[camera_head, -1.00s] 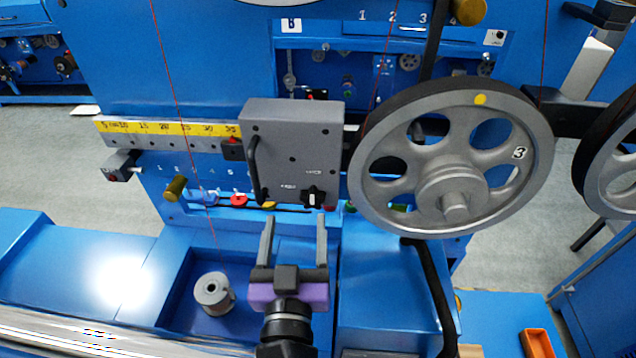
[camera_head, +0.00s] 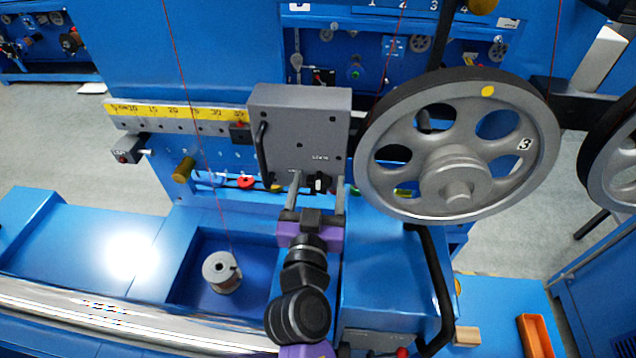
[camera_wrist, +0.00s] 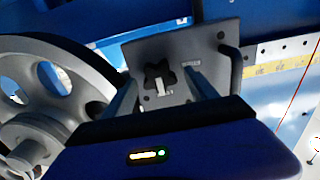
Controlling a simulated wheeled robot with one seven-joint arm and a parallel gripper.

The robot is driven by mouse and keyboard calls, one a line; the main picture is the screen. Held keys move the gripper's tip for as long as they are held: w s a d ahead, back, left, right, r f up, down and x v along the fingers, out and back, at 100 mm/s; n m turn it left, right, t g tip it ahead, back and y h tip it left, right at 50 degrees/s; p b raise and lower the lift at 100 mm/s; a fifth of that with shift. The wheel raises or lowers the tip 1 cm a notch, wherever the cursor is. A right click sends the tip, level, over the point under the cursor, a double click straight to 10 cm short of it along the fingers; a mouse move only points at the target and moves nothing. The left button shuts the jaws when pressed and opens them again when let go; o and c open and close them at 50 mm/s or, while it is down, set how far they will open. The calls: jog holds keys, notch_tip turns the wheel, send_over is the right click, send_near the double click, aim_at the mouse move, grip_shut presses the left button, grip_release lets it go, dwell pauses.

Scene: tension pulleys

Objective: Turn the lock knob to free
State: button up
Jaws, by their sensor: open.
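The lock knob (camera_wrist: 160,74) is a black, lobed knob with a pale pointer mark, on the face of a grey box. In the head view the knob (camera_head: 319,183) sits at the lower right of the grey box (camera_head: 298,125), partly hidden by my gripper. My gripper (camera_head: 318,190) is open. Its two fingers stand on either side of the knob in the head view. In the wrist view the knob shows between the fingers (camera_wrist: 160,92), beyond their tips or near them; I cannot tell whether they touch it.
A large grey pulley wheel (camera_head: 459,190) marked 3 stands close on the right. A black handle (camera_head: 262,150) is on the box's left side. A yellow scale rail (camera_head: 180,112) runs left. A grey spool (camera_head: 221,271) sits in a blue recess below.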

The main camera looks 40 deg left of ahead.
jog(key=shift+c, duration=0.5)
jog(key=c, duration=1.3)
jog(key=shift+n, duration=0.4)
jog(key=n+b, duration=0.1)
jog(key=n, duration=0.2)
jog(key=shift+a+f+n, duration=0.1)
jog(key=shift+n, duration=0.3)
jog(key=n, duration=0.4)
jog(key=shift+s+a+n, duration=0.1)
jog(key=shift+s+n, duration=0.05)
jog(key=shift+n, duration=0.15)
jog(key=n, duration=0.4)
jog(key=shift+f+p, duration=0.1)
jog(key=shift+p, duration=0.2)
jog(key=n, duration=0.2)
jog(key=n+p, duration=0.1)
jog(key=n, duration=0.1)
jog(key=shift+a+f+n, duration=0.1)
jog(key=shift+f+n, duration=0.1)
jog(key=shift+n, duration=0.4)
